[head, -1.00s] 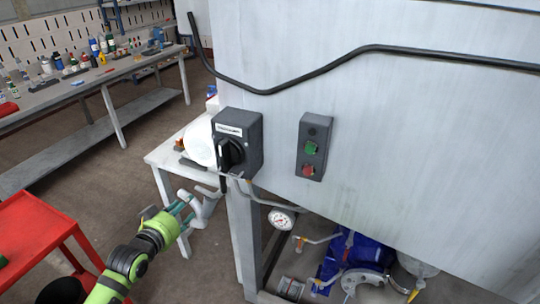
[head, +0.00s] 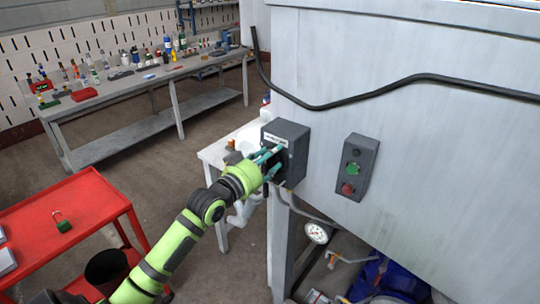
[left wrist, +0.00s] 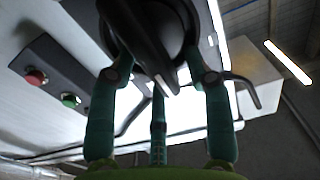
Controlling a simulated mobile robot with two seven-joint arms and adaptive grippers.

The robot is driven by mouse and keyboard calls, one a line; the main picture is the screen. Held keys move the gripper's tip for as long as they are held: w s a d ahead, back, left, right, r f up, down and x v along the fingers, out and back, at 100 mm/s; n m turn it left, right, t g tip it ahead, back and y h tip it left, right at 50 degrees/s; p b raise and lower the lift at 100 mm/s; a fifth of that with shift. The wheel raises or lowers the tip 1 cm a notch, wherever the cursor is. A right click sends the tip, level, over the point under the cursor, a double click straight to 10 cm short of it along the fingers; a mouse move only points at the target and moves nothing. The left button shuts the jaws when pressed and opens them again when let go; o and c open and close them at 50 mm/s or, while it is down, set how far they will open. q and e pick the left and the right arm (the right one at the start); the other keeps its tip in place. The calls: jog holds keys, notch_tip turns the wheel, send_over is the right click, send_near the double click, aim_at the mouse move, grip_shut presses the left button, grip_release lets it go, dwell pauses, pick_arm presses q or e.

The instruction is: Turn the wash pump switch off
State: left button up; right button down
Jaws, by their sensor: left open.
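The wash pump switch (head: 290,137) is a dark grey box with a white label, mounted on the left edge of the pale metal cabinet. Its black rotary knob (left wrist: 150,38) fills the top middle of the left wrist view; in the head view my gripper mostly hides it. My left gripper (head: 272,163) is right at the front of the switch. In the left wrist view its teal fingers (left wrist: 160,80) are open and spread around the knob's lower end. I cannot tell whether they touch it. My right gripper is not in view.
A grey control box with a green button (head: 352,169) and a red button (head: 347,188) is to the right of the switch. A pressure gauge (head: 316,233) hangs below. A red cart (head: 75,200) stands at left, a workbench (head: 140,85) behind. A black cable (head: 400,83) crosses the cabinet.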

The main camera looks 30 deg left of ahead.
aim_at(284, 165)
pick_arm(q)
grip_shut()
jog(key=shift+d+m, duration=0.1)
jog(key=shift+m, duration=0.2)
jog(key=m, duration=0.2)
jog(key=m+p, duration=0.1)
jog(key=shift+d+f+m, duration=0.2)
jog(key=shift+d+m, duration=0.2)
jog(key=m, duration=0.4)
jog(key=shift+d+f+m, duration=0.3)
jog(key=shift+d+f, duration=0.1)
jog(key=m, duration=0.2)
jog(key=f+m, duration=0.1)
jog(key=m, duration=0.1)
jog(key=shift+d, duration=0.2)
jog(key=shift+f+m, duration=0.3)
jog(key=shift+m, duration=0.9)
jog(key=shift+f+m, duration=0.25)
jog(key=shift+m, duration=0.95)
grip_release()
